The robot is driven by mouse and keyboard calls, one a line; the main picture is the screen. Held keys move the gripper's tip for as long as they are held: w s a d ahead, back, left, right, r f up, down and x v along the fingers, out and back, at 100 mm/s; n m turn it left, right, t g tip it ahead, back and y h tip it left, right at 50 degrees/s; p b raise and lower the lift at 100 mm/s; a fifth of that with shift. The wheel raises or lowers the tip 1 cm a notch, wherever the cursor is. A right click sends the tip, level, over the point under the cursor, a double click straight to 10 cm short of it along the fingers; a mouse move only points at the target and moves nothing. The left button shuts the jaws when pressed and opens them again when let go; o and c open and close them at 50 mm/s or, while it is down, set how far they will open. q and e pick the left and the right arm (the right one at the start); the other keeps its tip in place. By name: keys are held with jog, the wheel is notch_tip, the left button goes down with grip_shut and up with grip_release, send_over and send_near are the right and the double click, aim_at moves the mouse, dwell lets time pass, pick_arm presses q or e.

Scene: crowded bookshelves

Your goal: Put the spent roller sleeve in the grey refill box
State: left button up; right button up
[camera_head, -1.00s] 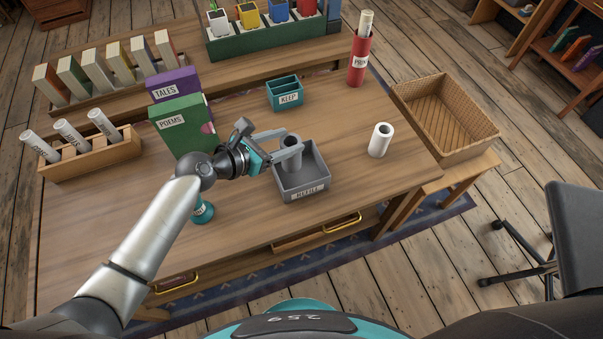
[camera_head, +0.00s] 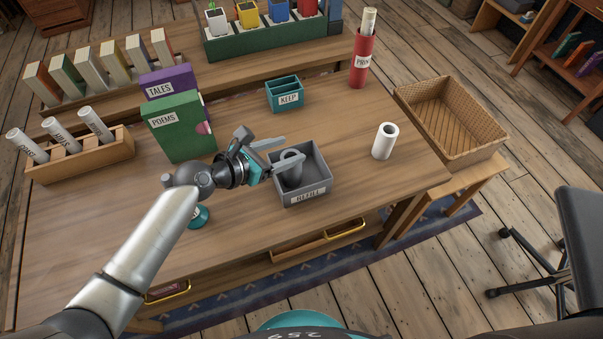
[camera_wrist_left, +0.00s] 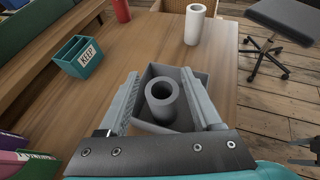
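The spent roller sleeve, a grey hollow tube (camera_head: 293,177), stands roughly upright inside the grey box labelled REFILL (camera_head: 318,188). In the left wrist view the sleeve (camera_wrist_left: 162,103) shows its open top, with the box rim (camera_wrist_left: 206,82) around it. My left gripper (camera_head: 294,148) is over the box with its fingers spread. In the left wrist view one finger is on each side of the sleeve, with gaps between. The sleeve's lower end is hidden by the box wall. A dark forked shape at the wrist view's right edge may be my right gripper; it is unclear.
A white roll (camera_head: 384,141) stands right of the box, and a teal KEEP box (camera_head: 285,94) stands behind it. Green POEMS (camera_head: 181,128) and purple TALES (camera_head: 168,82) are left of my gripper. A wicker basket (camera_head: 452,118) is at the right.

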pick_arm(q)
jog(key=o, duration=0.4)
jog(key=shift+c, duration=0.2)
pick_arm(e)
jog(key=shift+s+a, duration=0.2)
jog(key=shift+s, duration=0.2)
pick_arm(q)
jog(key=shift+s+a+r, duration=0.15)
jog(key=shift+s+a, duration=0.05)
jog(key=shift+a, duration=0.05)
jog(key=p+v, duration=0.4)
jog(key=v, duration=1)
jog(key=shift+a, duration=0.25)
pick_arm(e)
jog(key=shift+g, duration=0.3)
jog(key=r, duration=0.1)
jog(key=s+a+r, duration=0.1)
jog(key=r, duration=0.2)
jog(key=shift+s+a, duration=0.2)
jog(key=shift+s, duration=0.2)
pick_arm(q)
jog(key=shift+s, duration=0.1)
